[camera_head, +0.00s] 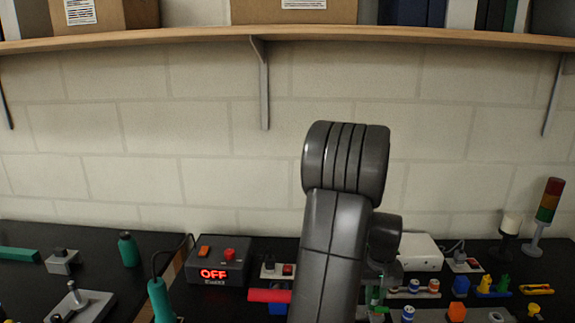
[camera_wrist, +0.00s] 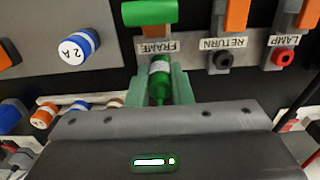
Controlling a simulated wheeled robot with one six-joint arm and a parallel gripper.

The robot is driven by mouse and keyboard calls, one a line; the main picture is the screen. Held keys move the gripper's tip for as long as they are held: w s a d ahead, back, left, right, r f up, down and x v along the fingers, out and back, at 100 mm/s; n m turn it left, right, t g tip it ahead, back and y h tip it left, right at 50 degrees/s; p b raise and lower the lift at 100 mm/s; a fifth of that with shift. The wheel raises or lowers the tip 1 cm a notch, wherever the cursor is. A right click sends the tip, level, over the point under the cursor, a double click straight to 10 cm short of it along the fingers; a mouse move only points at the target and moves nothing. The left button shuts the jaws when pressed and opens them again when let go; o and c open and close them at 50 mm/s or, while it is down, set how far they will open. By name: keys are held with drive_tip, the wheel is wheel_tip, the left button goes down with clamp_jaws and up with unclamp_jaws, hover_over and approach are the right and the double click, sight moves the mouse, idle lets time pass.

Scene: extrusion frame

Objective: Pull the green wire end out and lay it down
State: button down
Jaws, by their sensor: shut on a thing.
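My gripper (camera_wrist: 161,84) has two pale green fingers, shut on the green wire end (camera_wrist: 158,88), which has a white band. A green lever (camera_wrist: 148,12) sits above that label. In the head view my arm hides most of this spot; only a bit of green shows beside it.
Terminals RETURN (camera_wrist: 222,60) and LAMP (camera_wrist: 283,57), with orange levers, stand to the right. A blue-and-white 2 A fuse (camera_wrist: 80,46) is at left, with several fuses below it. The box reading OFF (camera_head: 214,273) and a red cylinder (camera_head: 268,295) are left of my arm.

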sight(376, 292)
drive_tip(key=shift+r, duration=0.15)
drive_tip(key=shift+r+p, duration=2.15)
drive_tip(key=shift+r, duration=0.7)
drive_tip(key=shift+r, duration=0.1)
